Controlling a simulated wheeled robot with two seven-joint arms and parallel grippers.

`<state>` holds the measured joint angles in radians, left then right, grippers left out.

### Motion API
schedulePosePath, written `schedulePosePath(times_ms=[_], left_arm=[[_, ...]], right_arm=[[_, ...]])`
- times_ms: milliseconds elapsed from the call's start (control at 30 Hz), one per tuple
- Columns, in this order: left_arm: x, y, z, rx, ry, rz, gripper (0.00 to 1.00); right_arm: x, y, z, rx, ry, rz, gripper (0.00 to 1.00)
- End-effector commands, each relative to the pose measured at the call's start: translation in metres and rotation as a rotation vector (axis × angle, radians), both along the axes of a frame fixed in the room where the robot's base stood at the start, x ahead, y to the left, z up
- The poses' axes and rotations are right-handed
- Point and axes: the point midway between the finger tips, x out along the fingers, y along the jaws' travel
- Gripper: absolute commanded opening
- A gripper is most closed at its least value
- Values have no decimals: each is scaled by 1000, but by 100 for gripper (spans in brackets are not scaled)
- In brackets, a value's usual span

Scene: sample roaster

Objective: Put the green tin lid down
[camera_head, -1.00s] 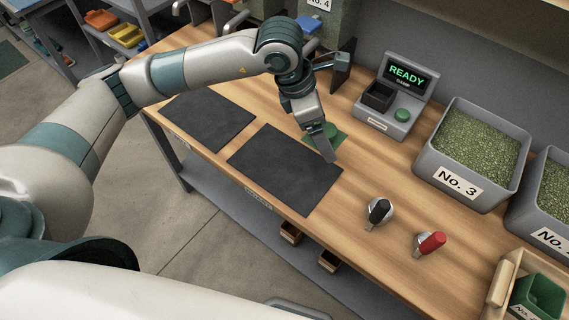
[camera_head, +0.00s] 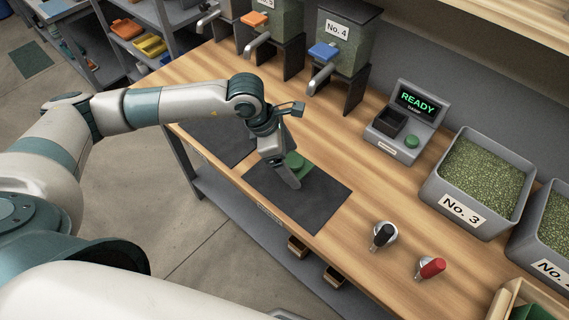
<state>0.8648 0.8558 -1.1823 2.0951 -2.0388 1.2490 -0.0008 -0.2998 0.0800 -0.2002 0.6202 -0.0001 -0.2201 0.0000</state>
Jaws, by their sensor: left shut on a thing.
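The green tin lid (camera_head: 298,162) is in my left gripper (camera_head: 291,177), partly hidden behind the fingers. The gripper is shut on it, pointing down over the back left part of the right-hand dark mat (camera_head: 318,206). I cannot tell whether the lid touches the mat or is held just above it. My right gripper is not in view.
A second dark mat (camera_head: 222,141) lies to the left, partly behind my arm. Dispensers, one marked No. 4 (camera_head: 340,50), stand at the back. A READY device (camera_head: 405,128), grey bin No. 3 (camera_head: 435,190), and black (camera_head: 383,235) and red (camera_head: 431,267) handled tools are to the right.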

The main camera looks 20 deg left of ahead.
Motion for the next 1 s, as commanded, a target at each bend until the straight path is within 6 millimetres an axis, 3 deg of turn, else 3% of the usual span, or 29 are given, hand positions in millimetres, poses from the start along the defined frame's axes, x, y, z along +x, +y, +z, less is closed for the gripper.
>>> schedulePosePath(times_ms=[167,567,1000], left_arm=[[-2,16,-9,1,0,0,63],[-2,16,-11,0,1,0,63],[-2,16,-50,0,1,0,63]], right_arm=[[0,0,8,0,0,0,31],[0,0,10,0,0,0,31],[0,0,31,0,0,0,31]])
